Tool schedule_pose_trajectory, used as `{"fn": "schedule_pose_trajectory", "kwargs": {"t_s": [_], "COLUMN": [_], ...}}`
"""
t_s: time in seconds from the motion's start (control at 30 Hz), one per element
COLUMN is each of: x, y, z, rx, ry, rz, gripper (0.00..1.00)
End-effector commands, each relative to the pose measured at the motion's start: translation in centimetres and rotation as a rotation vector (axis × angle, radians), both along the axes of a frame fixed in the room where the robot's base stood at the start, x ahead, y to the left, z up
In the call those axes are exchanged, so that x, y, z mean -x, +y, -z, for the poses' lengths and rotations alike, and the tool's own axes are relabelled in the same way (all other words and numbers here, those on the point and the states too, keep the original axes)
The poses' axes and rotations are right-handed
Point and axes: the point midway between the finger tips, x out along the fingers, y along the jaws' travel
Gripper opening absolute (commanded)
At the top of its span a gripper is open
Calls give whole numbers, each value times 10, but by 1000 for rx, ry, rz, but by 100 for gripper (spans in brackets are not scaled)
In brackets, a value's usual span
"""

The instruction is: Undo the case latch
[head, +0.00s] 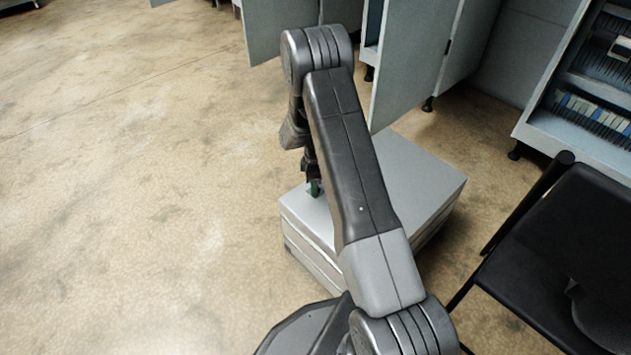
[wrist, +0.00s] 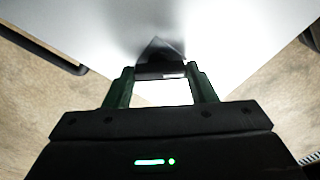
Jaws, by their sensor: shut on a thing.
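A pale grey box-shaped case (head: 425,178) stands low on the floor, partly hidden behind my arm. My gripper (head: 315,188) reaches down to the left part of its flat top. In the wrist view, the green fingers of my gripper (wrist: 160,74) are shut on a small dark piece, which looks like the latch (wrist: 160,62). It lies crosswise between the fingertips, against the pale case surface (wrist: 225,35). In the head view the latch is hidden by my gripper and arm. I cannot tell whether the latch is fastened.
A black chair (head: 550,250) stands to the right of the case. Grey cabinets with open doors (head: 415,60) stand behind it, and an open rack (head: 590,105) is at the far right. The concrete floor (head: 130,180) on the left is clear.

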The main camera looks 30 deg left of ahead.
Motion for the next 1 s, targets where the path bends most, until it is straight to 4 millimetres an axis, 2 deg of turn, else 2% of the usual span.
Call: {"fn": "schedule_pose_trajectory", "kwargs": {"t_s": [0.6,1.0], "x": [0,0], "y": [0,0], "z": [0,0], "rx": [0,-1], "ry": [-1,-1], "rz": [541,716], "gripper": [28,28]}}
